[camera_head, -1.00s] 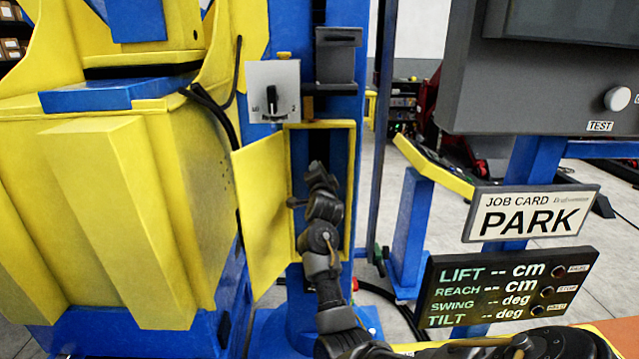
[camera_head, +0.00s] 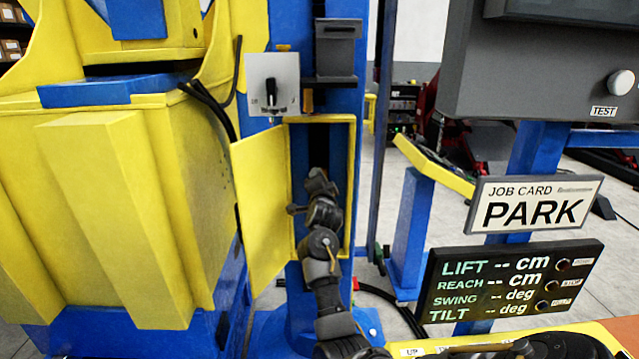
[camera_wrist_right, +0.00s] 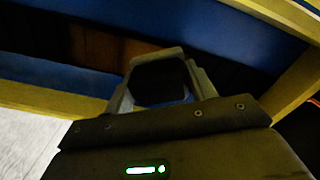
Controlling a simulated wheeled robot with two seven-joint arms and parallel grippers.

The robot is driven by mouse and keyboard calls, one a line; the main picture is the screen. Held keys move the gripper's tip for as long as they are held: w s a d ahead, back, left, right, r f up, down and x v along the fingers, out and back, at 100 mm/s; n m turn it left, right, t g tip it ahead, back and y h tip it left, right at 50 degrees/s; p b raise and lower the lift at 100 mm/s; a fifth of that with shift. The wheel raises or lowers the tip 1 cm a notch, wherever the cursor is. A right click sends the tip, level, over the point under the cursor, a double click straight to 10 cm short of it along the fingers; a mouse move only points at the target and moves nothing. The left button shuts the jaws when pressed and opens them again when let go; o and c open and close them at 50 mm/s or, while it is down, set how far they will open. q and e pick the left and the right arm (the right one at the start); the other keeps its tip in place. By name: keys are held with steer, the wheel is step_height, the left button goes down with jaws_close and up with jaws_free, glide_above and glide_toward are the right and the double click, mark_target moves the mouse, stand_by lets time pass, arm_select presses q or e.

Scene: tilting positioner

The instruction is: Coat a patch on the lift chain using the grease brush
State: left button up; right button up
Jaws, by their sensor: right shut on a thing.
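My right gripper (camera_head: 318,176) is inside the open hatch of the blue column, its arm rising from the bottom of the head view. In the right wrist view its two fingers (camera_wrist_right: 162,85) are closed about a dark block (camera_wrist_right: 160,78), probably the grease brush's handle; the bristles cannot be seen. Behind it runs a dark segmented strip, likely the lift chain (camera_wrist_right: 50,35), with a brownish stretch (camera_wrist_right: 92,47). In the head view a dark vertical strip of the chain (camera_head: 318,138) shows above the gripper. Contact between brush and chain cannot be made out. My left gripper is out of view.
The yellow hatch door (camera_head: 262,200) stands open on the left, and the yellow frame (camera_head: 350,190) borders the opening closely. The job card (camera_head: 535,203) reads PARK.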

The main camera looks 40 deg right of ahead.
steer(key=shift+f+b, duration=1.15)
steer(key=shift+f, duration=0.85)
steer(key=shift+f+b, duration=1.25)
steer(key=shift+f, duration=0.5)
step_height(320, 180, down, 4)
steer(key=shift+r+b, duration=0.2)
steer(key=shift+b, duration=1)
